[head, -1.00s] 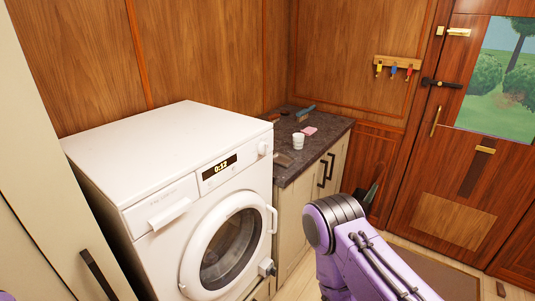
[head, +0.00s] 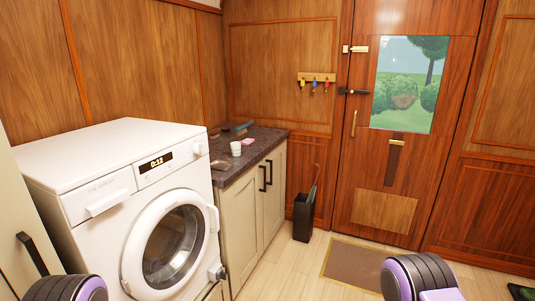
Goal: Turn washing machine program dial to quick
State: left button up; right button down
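The white washing machine (head: 145,205) stands at the left in the head view. Its dark display (head: 156,162) reads 0:12. A small white round dial (head: 197,149) sits to the right of the display, near the top right corner of the front. Its markings are too small to read. The round glass door (head: 172,245) is shut, with a white handle at its right. Only purple and black links of my two arms show at the bottom edge. Neither gripper is in view, and nothing of mine touches the machine.
A dark counter (head: 238,160) with a white cup (head: 236,149) and a pink sponge (head: 247,142) adjoins the machine's right. A black bin (head: 303,218) stands beyond it. A brown mat (head: 355,265) lies before the wooden door (head: 400,180). The wood floor between is clear.

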aim_at(197, 148)
jog(key=z, duration=0.95)
jog(key=i, duration=1)
jog(key=u, duration=0.25)
